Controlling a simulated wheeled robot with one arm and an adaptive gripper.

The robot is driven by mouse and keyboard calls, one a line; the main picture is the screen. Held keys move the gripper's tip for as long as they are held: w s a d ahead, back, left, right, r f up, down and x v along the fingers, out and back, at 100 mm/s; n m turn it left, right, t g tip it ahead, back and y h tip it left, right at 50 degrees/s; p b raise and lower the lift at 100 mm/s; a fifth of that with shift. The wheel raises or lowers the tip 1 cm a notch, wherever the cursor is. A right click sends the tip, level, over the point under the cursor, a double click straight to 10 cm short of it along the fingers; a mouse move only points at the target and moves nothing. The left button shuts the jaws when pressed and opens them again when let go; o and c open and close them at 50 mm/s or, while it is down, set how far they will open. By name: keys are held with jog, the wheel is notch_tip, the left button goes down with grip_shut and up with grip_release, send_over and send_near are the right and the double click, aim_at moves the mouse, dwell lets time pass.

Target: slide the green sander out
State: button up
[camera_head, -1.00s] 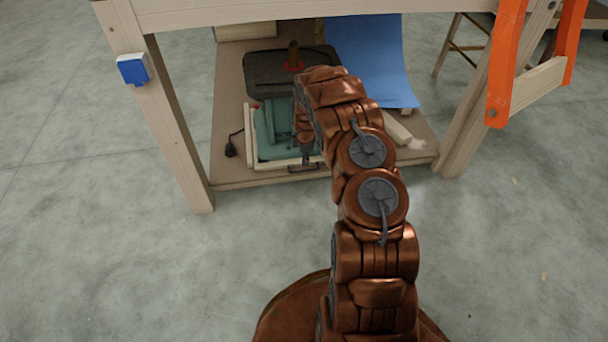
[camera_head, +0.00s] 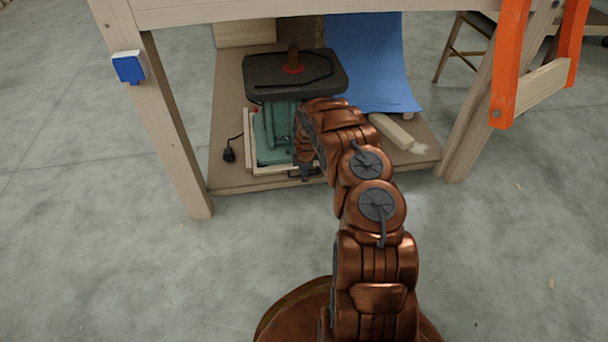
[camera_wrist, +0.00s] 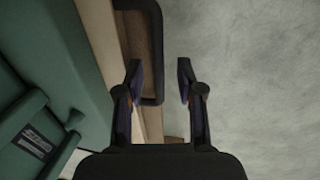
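The green sander (camera_head: 272,135) stands on the low shelf under the workbench, with a dark flat top (camera_head: 290,75) above its green body. A pale wooden frame (camera_head: 249,145) borders its base, with a black handle (camera_wrist: 155,45) at the front. The sander's green side also fills the left of the wrist view (camera_wrist: 50,70). My gripper (camera_wrist: 159,82) is open at the handle. The handle's outer bar lies between the two fingertips in the picture; I see no grip on it. In the head view my arm hides the sander's right side and most of the handle.
The shelf (camera_head: 420,165) sits between wooden bench legs (camera_head: 170,130). A wood block (camera_head: 391,131) and a hanging blue sheet (camera_head: 370,65) are at the right. A plug (camera_head: 229,154) lies left of the sander. The floor (camera_head: 140,270) in front is clear.

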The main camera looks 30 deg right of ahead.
grip_shut()
dwell(0.3)
dwell(0.4)
